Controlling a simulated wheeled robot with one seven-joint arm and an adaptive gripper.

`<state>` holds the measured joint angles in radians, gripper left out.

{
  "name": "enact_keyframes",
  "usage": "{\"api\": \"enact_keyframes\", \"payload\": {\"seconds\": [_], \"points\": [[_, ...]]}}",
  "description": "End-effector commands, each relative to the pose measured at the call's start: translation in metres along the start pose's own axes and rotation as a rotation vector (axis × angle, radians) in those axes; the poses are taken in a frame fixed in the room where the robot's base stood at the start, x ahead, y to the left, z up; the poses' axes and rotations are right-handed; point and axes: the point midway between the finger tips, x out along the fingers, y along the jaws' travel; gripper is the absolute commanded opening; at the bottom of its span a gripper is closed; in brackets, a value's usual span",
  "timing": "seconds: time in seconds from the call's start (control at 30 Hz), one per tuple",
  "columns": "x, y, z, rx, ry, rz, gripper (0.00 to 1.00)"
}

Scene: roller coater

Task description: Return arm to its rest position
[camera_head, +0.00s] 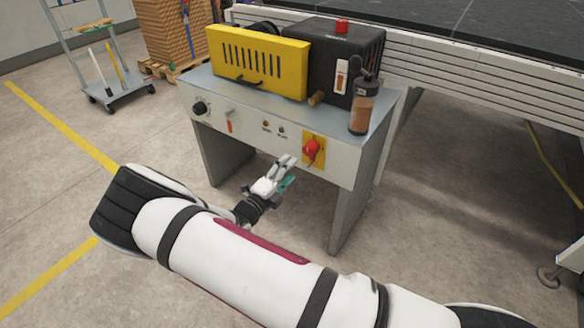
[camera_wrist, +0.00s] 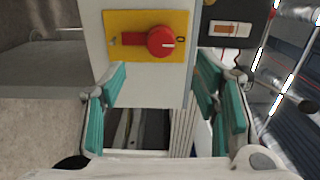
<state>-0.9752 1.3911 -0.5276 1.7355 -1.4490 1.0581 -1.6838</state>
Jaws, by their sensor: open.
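My arm reaches across the lower part of the head view. My gripper (camera_head: 287,172) is in front of the machine's control panel, just left of the red rotary switch (camera_head: 311,150) on its yellow plate. In the wrist view my gripper (camera_wrist: 165,105) is open, with teal pads on both sides and nothing between them. The red switch (camera_wrist: 160,41) shows there above the fingers, its white mark pointing right toward a "0". I see no contact between the fingers and the switch, but the exact gap is hard to tell.
The grey machine table (camera_head: 375,115) carries a yellow guard (camera_head: 258,62), a black housing (camera_head: 325,50) and a bottle of brown liquid (camera_head: 362,108). A conveyor (camera_head: 470,70) runs at right. A trolley (camera_head: 118,92) stands at the back left. Floor at left is clear.

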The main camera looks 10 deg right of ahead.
Motion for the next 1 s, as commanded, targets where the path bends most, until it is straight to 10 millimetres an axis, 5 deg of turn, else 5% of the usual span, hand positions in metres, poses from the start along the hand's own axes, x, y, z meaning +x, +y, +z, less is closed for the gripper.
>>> {"api": "enact_keyframes", "payload": {"seconds": [0.57,1.0], "points": [[0.004,-0.013,-0.009,0.071,0.05,0.014,0.56],[0.017,-0.126,-0.122,0.839,0.611,0.071,0.56]]}}
